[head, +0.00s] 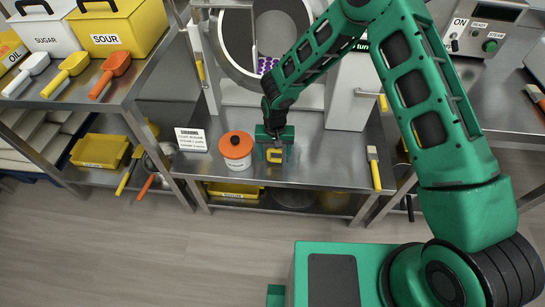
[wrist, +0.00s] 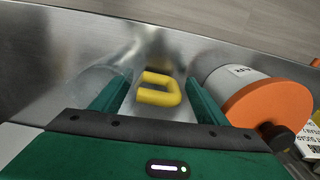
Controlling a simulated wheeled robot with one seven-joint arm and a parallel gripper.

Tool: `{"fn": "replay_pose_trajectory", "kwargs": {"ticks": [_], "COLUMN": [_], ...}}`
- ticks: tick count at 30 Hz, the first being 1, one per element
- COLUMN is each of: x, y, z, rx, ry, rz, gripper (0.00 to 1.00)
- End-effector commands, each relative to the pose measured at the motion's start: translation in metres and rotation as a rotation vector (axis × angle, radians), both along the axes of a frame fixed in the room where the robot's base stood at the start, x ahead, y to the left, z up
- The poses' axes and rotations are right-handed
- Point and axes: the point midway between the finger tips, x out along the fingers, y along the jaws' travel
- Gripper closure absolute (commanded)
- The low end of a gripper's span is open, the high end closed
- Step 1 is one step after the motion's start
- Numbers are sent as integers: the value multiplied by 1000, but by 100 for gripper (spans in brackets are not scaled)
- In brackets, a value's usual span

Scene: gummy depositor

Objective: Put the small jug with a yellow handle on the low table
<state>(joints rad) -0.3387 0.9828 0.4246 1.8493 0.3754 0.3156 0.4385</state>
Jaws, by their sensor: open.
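The small jug's yellow handle (head: 273,156) shows near the front edge of the middle steel table (head: 325,168). In the wrist view the U-shaped handle (wrist: 160,91) lies between my two green fingers. The jug's body is hard to make out; a faint clear rounded shape shows left of the handle in the wrist view. My gripper (head: 275,147) is open, pointing down over the handle, with a finger on each side. I cannot tell whether the fingers touch it. Which surface is the low table is not clear from these views.
A white tub with an orange lid (head: 236,146) stands close left of my gripper, also in the wrist view (wrist: 262,98). A yellow-handled brush (head: 374,168) lies to the right. A machine stands behind. Yellow trays (head: 99,150) sit on lower shelves.

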Motion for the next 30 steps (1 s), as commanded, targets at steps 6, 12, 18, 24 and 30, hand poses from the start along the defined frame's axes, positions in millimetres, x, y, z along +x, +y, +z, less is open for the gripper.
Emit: {"fn": "replay_pose_trajectory", "kwargs": {"ticks": [6,12,18,24,30], "x": [1,1,0,0,0], "y": [0,0,0,-1,-3], "z": [42,80,102,109,111], "rx": [1,1,0,0,-2], "ry": [-3,-3,-1,1,0], "rz": [0,0,0,0,-2], "gripper": [32,32,32,32,32]}}
